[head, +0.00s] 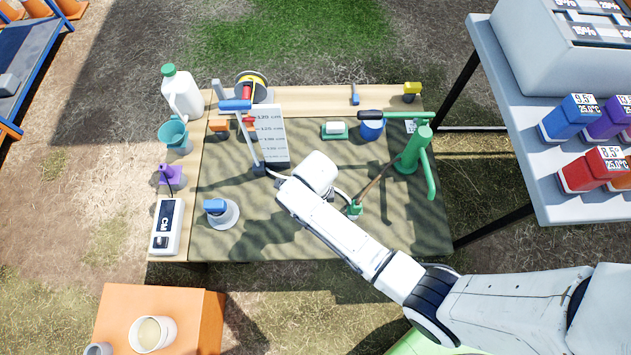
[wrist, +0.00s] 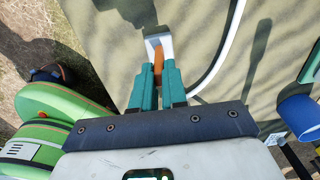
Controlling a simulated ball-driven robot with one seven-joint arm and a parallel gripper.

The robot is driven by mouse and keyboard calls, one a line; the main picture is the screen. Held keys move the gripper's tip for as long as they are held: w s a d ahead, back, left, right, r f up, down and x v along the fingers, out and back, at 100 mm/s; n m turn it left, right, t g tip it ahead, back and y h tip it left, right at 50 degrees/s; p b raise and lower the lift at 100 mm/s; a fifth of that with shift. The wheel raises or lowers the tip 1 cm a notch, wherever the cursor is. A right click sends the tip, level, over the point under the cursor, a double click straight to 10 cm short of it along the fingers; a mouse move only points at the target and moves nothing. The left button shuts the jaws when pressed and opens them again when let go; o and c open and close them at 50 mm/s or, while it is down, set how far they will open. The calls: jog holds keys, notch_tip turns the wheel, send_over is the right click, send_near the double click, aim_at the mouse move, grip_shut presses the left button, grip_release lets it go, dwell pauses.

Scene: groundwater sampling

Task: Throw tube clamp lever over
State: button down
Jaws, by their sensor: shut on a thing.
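In the wrist view, my gripper (wrist: 158,88) has its two teal fingers closed on a short orange lever (wrist: 158,70). The lever sits at a pale metal bracket (wrist: 153,42), with a dark body (wrist: 138,12) just beyond it. I take this to be the tube clamp. A white tube (wrist: 222,55) curves past on the right of the fingers. In the head view, my gripper (head: 279,182) is low over the mat near the middle of the bench, and my wrist hides most of the clamp area.
The mat (head: 320,240) is clear at its front. A green hand pump (head: 408,155) stands to the right. A blue-topped white item (head: 220,212) is to the left. A table with coloured blocks (head: 545,190) stands far right.

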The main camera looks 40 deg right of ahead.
jog(key=shift+s+a+f+t+h, duration=0.25)
jog(key=shift+s+a+f+t, duration=0.15)
jog(key=shift+s, duration=0.3)
jog(key=shift+s+a+f+t+h, duration=0.25)
jog(key=shift+s+a, duration=0.2)
jog(key=shift+s, duration=0.25)
jog(key=c, duration=1.8)
grip_release()
jog(key=shift+s+a+t, duration=0.25)
jog(key=shift+s+a, duration=0.05)
jog(key=shift+s+a+f+h+b, duration=0.2)
jog(key=shift+s+f+h+b, duration=0.15)
jog(key=shift+f+b, duration=0.15)
jog(key=shift+o, duration=0.4)
jog(key=shift+s+a+f+t+b, duration=0.2)
jog(key=shift+s+a+t+b, duration=0.1)
jog(key=shift+s+t+b, duration=0.15)
jog(key=o, duration=0.6)
jog(key=shift+o, duration=0.2)
jog(key=shift+w, duration=0.15)
jog(key=shift+r, duration=0.1)
